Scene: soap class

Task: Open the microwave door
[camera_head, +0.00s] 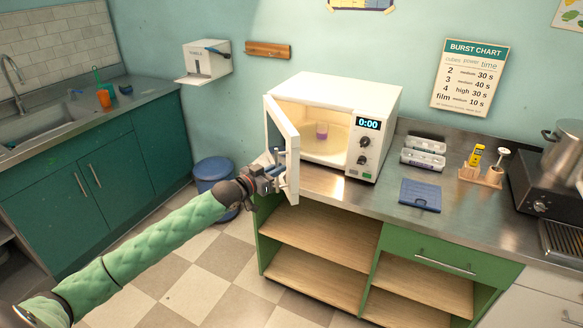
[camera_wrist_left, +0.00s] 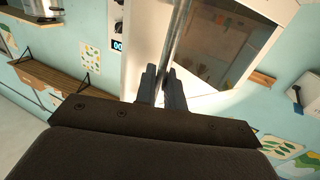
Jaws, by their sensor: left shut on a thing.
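The white microwave (camera_head: 340,112) stands on the metal counter. Its door (camera_head: 281,140) is swung well open on its left side, and the lit inside shows a small purple and white container (camera_head: 321,131). My left gripper (camera_head: 277,170) is at the free edge of the door, shut on the door handle. In the left wrist view the two fingers (camera_wrist_left: 163,90) close around the long metal handle bar (camera_wrist_left: 178,45), with the dark door window (camera_wrist_left: 215,45) beside it. My right gripper is in neither view.
The counter (camera_head: 400,200) holds a blue folded case (camera_head: 420,195), egg-carton-like trays (camera_head: 423,152), a small wooden rack (camera_head: 482,177) and a pot (camera_head: 563,150) on a stove. A blue bin (camera_head: 214,175) stands on the floor behind my left arm. Open shelves lie below the counter.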

